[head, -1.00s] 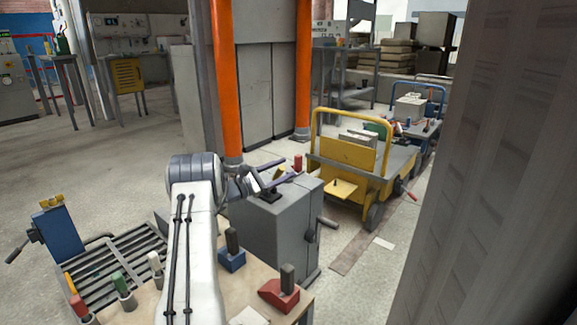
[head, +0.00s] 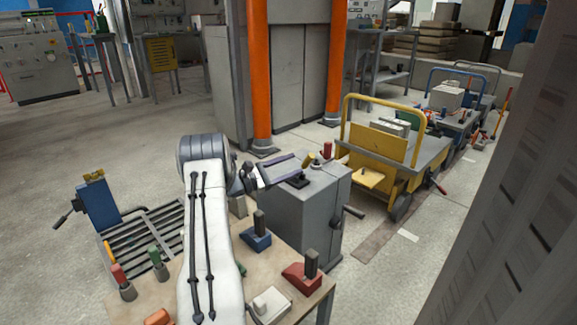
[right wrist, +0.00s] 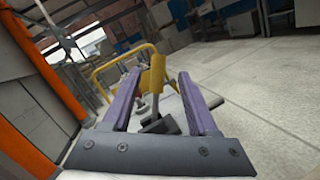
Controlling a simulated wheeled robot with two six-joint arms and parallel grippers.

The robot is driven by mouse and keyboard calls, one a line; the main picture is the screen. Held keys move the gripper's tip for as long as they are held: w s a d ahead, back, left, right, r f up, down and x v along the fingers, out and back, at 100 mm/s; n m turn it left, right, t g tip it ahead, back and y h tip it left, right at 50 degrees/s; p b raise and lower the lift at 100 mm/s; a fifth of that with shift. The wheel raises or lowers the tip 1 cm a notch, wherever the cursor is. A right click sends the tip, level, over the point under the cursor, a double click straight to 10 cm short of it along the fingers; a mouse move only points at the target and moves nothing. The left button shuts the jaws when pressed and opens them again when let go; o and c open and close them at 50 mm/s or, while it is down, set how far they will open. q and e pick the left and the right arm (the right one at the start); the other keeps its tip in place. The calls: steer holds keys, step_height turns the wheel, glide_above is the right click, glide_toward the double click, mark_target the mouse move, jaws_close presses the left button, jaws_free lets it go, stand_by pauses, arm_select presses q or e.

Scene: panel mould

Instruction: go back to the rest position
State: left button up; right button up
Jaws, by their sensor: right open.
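My right gripper (head: 290,166) is at the upper left of the grey cabinet (head: 290,215) in the head view. Its two purple fingers are apart in the right wrist view (right wrist: 158,82), with nothing clasped. A clamp with a yellow handle (right wrist: 153,75) and a dark base (right wrist: 160,124) shows in the gap between the fingers, seemingly beyond them; contact cannot be told. In the head view the yellow handle (head: 309,160) stands on the cabinet top beside a red handle (head: 327,150). My left gripper is out of view.
A wooden table (head: 255,262) holds a blue block (head: 256,239), a red block (head: 302,276) and several small handled pieces. A slatted rack (head: 145,245) is at left. Orange posts (head: 260,75) stand behind the cabinet; a yellow cart (head: 385,165) is right. Open floor lies far left.

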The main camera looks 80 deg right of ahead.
stand_by(0.3)
steer(key=w+a+r+n+t+y+p, duration=0.1)
steer(key=w+a+t, duration=0.2)
steer(key=w+a, duration=0.5)
steer(key=w+a+r+t, duration=0.2)
steer(key=w+a+t, duration=0.1)
steer(key=w+a, duration=0.5)
steer(key=w+a+n+t+y+p, duration=0.15)
steer(key=w+a+t, duration=0.45)
steer(key=a, duration=1.1)
steer(key=s+a+n+t+y, duration=0.1)
steer(key=s+a+t+y, duration=0.2)
steer(key=a, duration=1.3)
steer(key=s+a+n+y, duration=0.2)
steer(key=a+y, duration=0.3)
steer(key=a, duration=1.1)
steer(key=s+a+y+p, duration=0.2)
steer(key=s+a+y, duration=0.1)
steer(key=s+a, duration=0.55)
step_height(320, 180, up, 38)
steer(key=d+p, duration=0.1)
steer(key=p, duration=3.6)
steer(key=shift+w, duration=0.25)
